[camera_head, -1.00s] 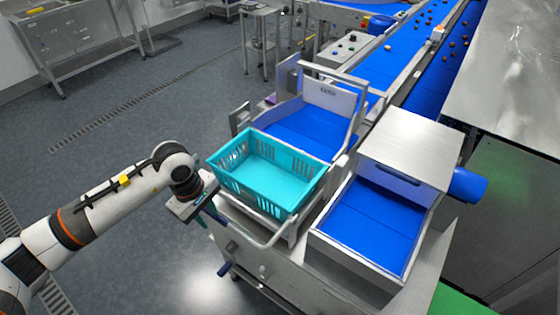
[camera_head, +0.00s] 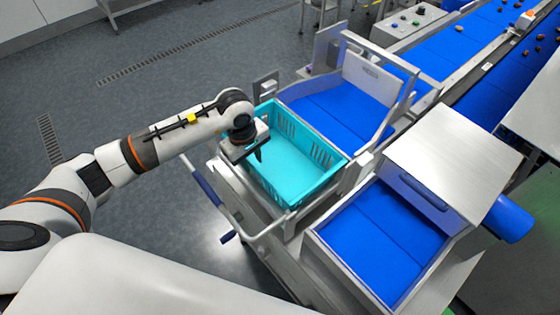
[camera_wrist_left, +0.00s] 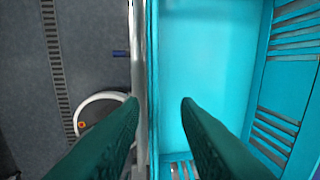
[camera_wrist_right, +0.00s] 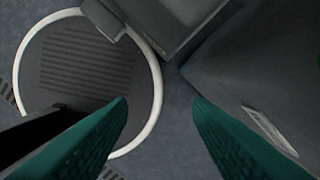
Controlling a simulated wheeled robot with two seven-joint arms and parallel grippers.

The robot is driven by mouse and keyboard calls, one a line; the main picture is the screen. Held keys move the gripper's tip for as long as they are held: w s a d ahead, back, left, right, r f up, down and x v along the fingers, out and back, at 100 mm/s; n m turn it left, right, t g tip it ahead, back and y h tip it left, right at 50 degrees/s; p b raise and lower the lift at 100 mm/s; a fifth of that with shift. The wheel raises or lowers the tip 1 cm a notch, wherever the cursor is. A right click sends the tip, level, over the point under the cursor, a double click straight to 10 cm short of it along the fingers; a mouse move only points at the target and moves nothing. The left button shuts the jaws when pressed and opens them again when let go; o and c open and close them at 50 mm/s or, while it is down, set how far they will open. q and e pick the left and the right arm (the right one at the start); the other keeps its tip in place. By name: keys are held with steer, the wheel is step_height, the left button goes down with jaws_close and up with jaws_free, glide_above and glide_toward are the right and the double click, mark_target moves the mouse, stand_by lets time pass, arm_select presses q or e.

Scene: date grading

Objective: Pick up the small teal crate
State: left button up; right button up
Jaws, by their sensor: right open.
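The small teal crate (camera_head: 300,168) is empty and rests upright on a metal stand at the near left of the machine. It has slotted walls. My left gripper (camera_head: 257,152) is at the crate's left side, pointing down. In the left wrist view, the fingers (camera_wrist_left: 158,118) are apart, with the rim of the teal crate (camera_wrist_left: 153,75) running between them. One finger is outside the wall and one is over the inside; contact cannot be told. My right gripper (camera_wrist_right: 158,106) is open and empty above the floor, away from the crate; the head view does not show it.
A blue-lined tray (camera_head: 385,240) with a metal hood (camera_head: 455,155) is right of the crate. Another blue-lined chute (camera_head: 345,110) lies behind it. A bent metal rail (camera_head: 255,236) runs along the stand's front. Conveyors with dates are at the back right.

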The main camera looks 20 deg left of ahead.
mark_target(257, 181)
arm_select(q)
steer(key=shift+w+d+f, duration=0.1)
steer(key=shift+w+f, duration=0.1)
steer(key=shift+f, duration=0.3)
steer(key=shift+w+d+f, duration=0.1)
steer(key=shift+w+f, duration=0.1)
steer(key=shift+f, duration=0.25)
steer(key=f, duration=0.1)
steer(key=f+b, duration=0.1)
steer(key=f, duration=0.1)
steer(key=f+b, duration=0.1)
steer(key=shift+s+a+f, duration=0.2)
steer(key=shift+s+a, duration=0.1)
steer(key=shift+a, duration=0.05)
steer(key=shift+w+f, duration=0.1)
steer(key=shift+f, duration=0.1)
steer(key=shift+w+d, duration=0.1)
steer(key=shift+w, duration=0.05)
steer(key=shift+r, duration=0.15)
jaws_close()
